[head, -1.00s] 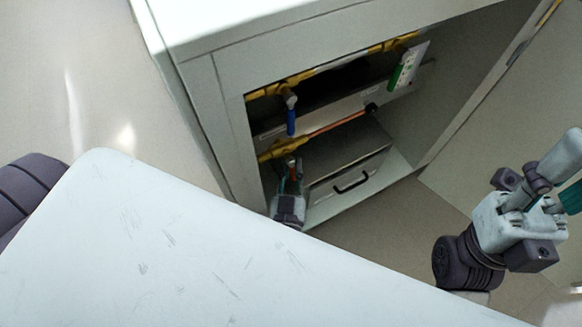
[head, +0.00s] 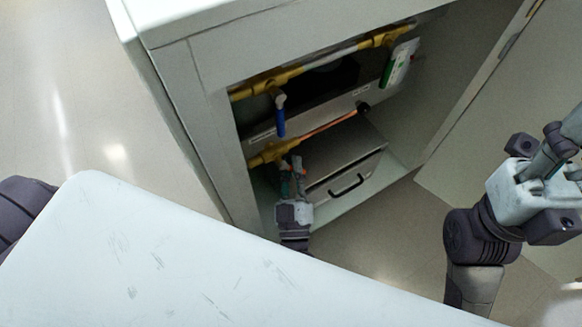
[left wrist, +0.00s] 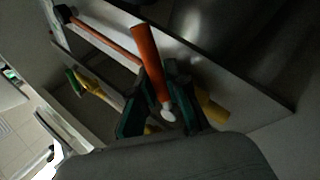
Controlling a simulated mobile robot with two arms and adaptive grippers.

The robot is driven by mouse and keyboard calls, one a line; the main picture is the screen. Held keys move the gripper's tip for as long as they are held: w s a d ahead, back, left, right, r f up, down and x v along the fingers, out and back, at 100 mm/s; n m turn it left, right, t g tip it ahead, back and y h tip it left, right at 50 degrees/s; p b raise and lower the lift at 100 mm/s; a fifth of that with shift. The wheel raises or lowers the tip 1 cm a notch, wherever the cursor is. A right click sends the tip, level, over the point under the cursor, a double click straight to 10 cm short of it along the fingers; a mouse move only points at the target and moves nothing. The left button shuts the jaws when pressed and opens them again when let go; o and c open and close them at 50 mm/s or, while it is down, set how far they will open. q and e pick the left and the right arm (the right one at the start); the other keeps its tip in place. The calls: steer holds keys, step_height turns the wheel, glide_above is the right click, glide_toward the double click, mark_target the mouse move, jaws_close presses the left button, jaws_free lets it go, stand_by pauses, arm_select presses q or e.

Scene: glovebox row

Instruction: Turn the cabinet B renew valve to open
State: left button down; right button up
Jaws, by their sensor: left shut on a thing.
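An orange valve handle (left wrist: 149,60) lies between the green-padded fingers of my left gripper (left wrist: 160,76) in the left wrist view, and the gripper is shut on it. A pale stem end shows at the handle's lower end, by a yellow pipe (left wrist: 212,108). In the head view my left gripper (head: 292,178) reaches into the open cabinet (head: 215,150), at the lower yellow pipe (head: 272,154); its fingers mostly hide the handle there. A blue valve handle (head: 280,122) hangs from the upper yellow pipe (head: 268,87). My right gripper (head: 560,150) is at the right edge, away from the valves; its fingertips are unclear.
A grey drawer box (head: 345,165) with a black handle stands right of my left gripper. A green-and-white tag (head: 400,62) hangs at the upper right. The cabinet door (head: 510,120) stands open at right. A white scratched surface (head: 150,260) fills the foreground.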

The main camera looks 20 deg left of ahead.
arm_select(q)
steer(key=shift+f, duration=0.1)
steer(key=c, duration=1.2)
jaws_free()
steer(key=shift+o, duration=0.2)
steer(key=shift+s, duration=0.1)
steer(key=v, duration=0.7)
steer(key=shift+s, duration=0.15)
steer(key=shift+d, duration=0.15)
